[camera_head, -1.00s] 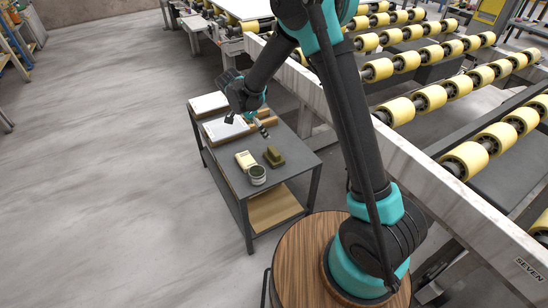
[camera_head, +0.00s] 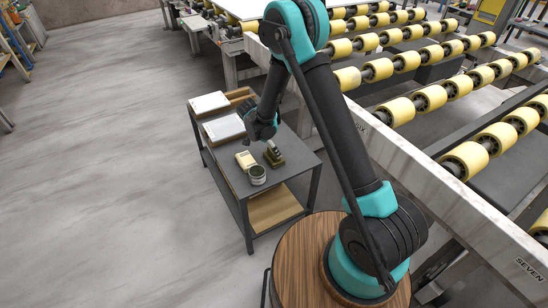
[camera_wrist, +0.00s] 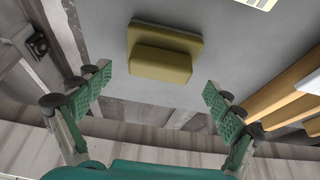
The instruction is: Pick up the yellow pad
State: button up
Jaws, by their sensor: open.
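An olive-yellow pad (camera_head: 276,160) with a raised block on it lies on the grey tabletop. My gripper (camera_head: 272,150) is just above it in the head view and partly covers it. In the wrist view the pad (camera_wrist: 160,64) lies ahead of the fingertips, between their lines. My gripper (camera_wrist: 156,87) is open and empty, with a green-padded finger on each side. No contact with the pad shows.
A pale cream block (camera_head: 245,160) and a round tin (camera_head: 258,175) stand close to the pad on the cart top (camera_head: 229,169). White sheets (camera_head: 224,127) and a wooden tray (camera_head: 240,95) lie farther back. A roller conveyor (camera_head: 430,200) runs along the right.

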jog(key=shift+x, duration=1.6)
jog(key=c, duration=1.4)
jog(key=shift+r, duration=0.15)
notch_tip(320, 180, up, 20)
jog(key=shift+f, duration=0.1)
